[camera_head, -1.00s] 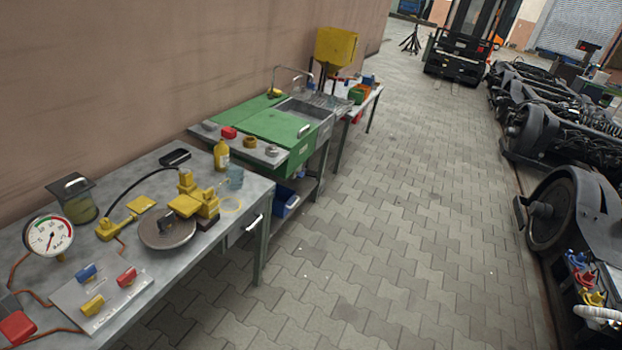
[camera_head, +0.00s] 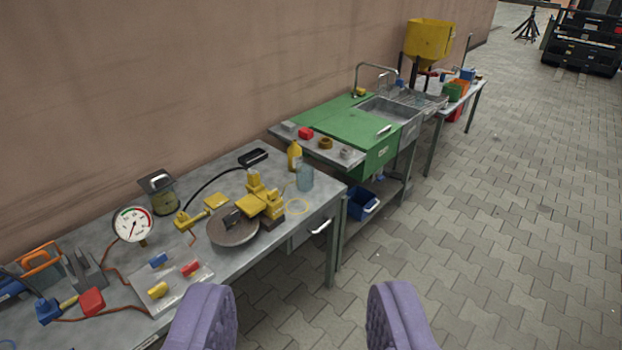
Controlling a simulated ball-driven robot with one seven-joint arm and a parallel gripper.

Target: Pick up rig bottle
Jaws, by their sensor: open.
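A yellow bottle (camera_head: 294,155) stands upright towards the back right of the grey workbench (camera_head: 321,196). I cannot tell for sure which of the two is the rig bottle. My gripper (camera_head: 298,305) shows two purple fingers at the bottom of the view, wide apart and with nothing between them. It is nearer to me than the bottles and apart from them.
A yellow clamp device (camera_head: 262,198), a round dark disc (camera_head: 232,227), a pressure gauge (camera_head: 133,224) and a panel with coloured knobs (camera_head: 176,275) crowd the bench. A green sink unit (camera_head: 335,126) stands beyond. The paved floor (camera_head: 500,210) at right is clear.

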